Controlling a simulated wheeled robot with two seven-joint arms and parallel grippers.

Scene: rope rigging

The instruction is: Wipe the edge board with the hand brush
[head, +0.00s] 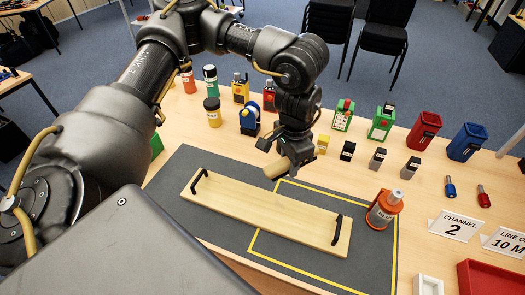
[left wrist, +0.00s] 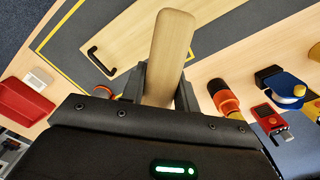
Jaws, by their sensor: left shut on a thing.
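The edge board (head: 262,212) is a long pale wooden plank with a black handle at each end. It lies slantwise on a dark grey mat (head: 195,165) and also shows in the left wrist view (left wrist: 125,35). My left gripper (head: 290,162) is above the far edge of the board. It is shut on the hand brush (head: 275,169), whose pale wooden body sticks out between the fingers in the left wrist view (left wrist: 172,50). The bristles do not show, and I cannot tell whether the brush touches the board. My right gripper is not in view.
Several small devices and blocks line the table's back, with a red bin (head: 423,130) and a blue bin (head: 467,142). A "Channel 2" sign (head: 455,226) and red tray (head: 490,280) are at the right.

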